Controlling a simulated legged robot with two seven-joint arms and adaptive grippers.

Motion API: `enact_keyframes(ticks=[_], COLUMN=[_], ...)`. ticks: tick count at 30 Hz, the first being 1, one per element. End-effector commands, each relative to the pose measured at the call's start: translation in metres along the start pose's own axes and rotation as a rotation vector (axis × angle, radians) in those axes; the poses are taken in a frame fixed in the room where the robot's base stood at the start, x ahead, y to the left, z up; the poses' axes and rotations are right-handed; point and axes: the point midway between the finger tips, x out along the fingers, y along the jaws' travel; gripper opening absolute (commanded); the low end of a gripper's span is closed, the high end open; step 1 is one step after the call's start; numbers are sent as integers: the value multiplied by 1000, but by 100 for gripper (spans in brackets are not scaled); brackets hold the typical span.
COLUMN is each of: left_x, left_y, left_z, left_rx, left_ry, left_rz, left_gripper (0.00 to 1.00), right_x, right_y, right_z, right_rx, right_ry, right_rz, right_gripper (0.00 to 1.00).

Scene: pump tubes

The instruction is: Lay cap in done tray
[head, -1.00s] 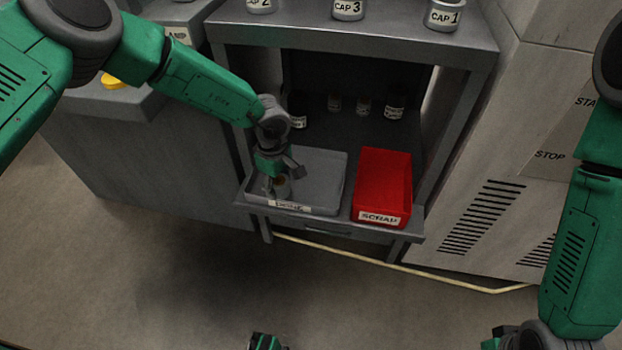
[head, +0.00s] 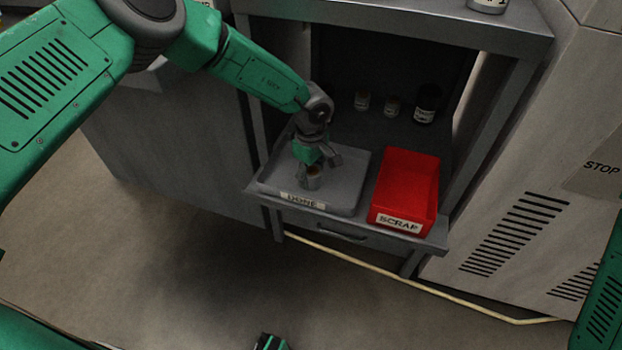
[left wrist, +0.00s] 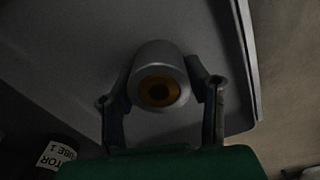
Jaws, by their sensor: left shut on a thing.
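The cap is a short silver-grey cylinder with an orange-brown ring around a dark centre. It shows in the left wrist view (left wrist: 160,78) between the two fingers, and small in the head view (head: 312,179). My left gripper (head: 313,171) is shut on the cap, over the front part of the grey done tray (head: 345,190). The tray carries a DONE label at its front edge. I cannot tell whether the cap touches the tray floor.
The red SCRAP bin (head: 406,192) stands just right of the tray on the same shelf. Several small containers, including a dark bottle (head: 425,104), stand at the back. A labelled tube (left wrist: 56,156) shows in the left wrist view. Shelf posts flank the opening.

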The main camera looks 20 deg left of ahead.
Motion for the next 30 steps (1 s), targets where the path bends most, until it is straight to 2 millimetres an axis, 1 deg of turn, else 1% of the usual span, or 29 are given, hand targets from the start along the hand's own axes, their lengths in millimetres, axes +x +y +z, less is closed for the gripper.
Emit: enact_keyframes(ticks=[2,6,7,8,9,17,20,23,26,30], left_x=[-1,3,3,3,3,2,-1,-10,-24,-49], left_y=[0,0,-1,-1,-1,0,0,0,0,0], left_z=[0,0,0,-1,-1,0,0,0,-1,-1], left_rx=[0,0,1,1,1,0,0,0,0,-1], left_ry=[0,-2,-1,-1,-2,-1,-1,-1,-1,-1], left_rz=[1,1,0,0,0,0,1,1,1,2], left_gripper=[0,0,49,60,63,63,63,63,63,63], right_x=[-1,0,0,-1,-1,-1,-1,-6,-13,-25], right_y=[0,0,0,0,0,0,0,0,0,0], right_z=[0,0,0,0,0,0,0,0,-1,-2], right_rx=[1,1,1,1,1,1,1,1,1,1], right_ry=[1,1,1,1,1,1,1,0,0,0], right_rz=[0,0,0,0,0,0,0,0,0,0], right_gripper=[0,0,0,0,0,0,0,0,0,0])
